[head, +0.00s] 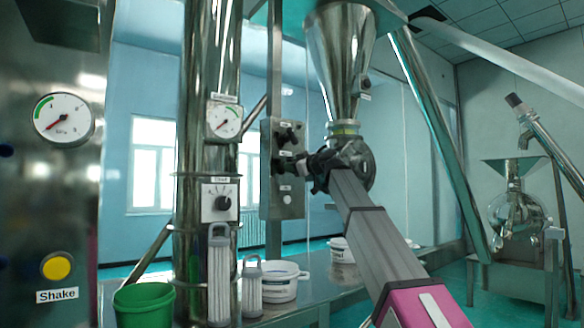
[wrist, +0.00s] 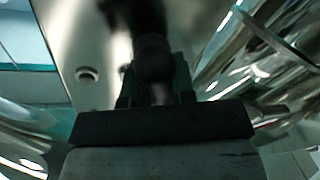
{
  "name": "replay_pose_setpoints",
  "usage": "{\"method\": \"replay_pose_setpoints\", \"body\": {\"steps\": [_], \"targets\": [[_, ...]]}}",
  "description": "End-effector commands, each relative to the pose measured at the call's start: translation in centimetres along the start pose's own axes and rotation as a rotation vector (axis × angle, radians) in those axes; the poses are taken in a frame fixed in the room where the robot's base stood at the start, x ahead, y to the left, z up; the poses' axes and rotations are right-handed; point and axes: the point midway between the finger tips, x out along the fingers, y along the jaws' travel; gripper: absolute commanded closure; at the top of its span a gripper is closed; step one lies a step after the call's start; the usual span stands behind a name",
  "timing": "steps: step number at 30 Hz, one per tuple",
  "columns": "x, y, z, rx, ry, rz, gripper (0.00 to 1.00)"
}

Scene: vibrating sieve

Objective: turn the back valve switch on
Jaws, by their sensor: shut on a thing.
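A grey metal control panel (head: 268,205) stands right of the steel column in the head view. It carries a dark switch at the top (head: 288,137), a dark switch in the middle (head: 280,164) and a pale button (head: 287,199) below. The labels are too small to read, so I cannot tell which is the back valve switch. My gripper (head: 302,166) reaches the panel from the right at the middle switch. In the wrist view, my gripper (wrist: 155,88) is shut on a dark switch knob (wrist: 155,62). The knob's angle is unclear.
A steel hopper (head: 340,45) hangs just above my arm. The steel column (head: 208,140) with a gauge and knob stands left of the panel. A green bucket (head: 144,306) and white tubs (head: 281,285) are below. A slanted pipe (head: 440,145) rises at right.

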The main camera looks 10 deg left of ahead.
Motion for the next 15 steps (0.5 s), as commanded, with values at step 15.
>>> {"method": "replay_pose_setpoints", "body": {"steps": [15], "targets": [[-0.06,-0.12,0.06,0.277,0.055,0.03,0.99]]}}
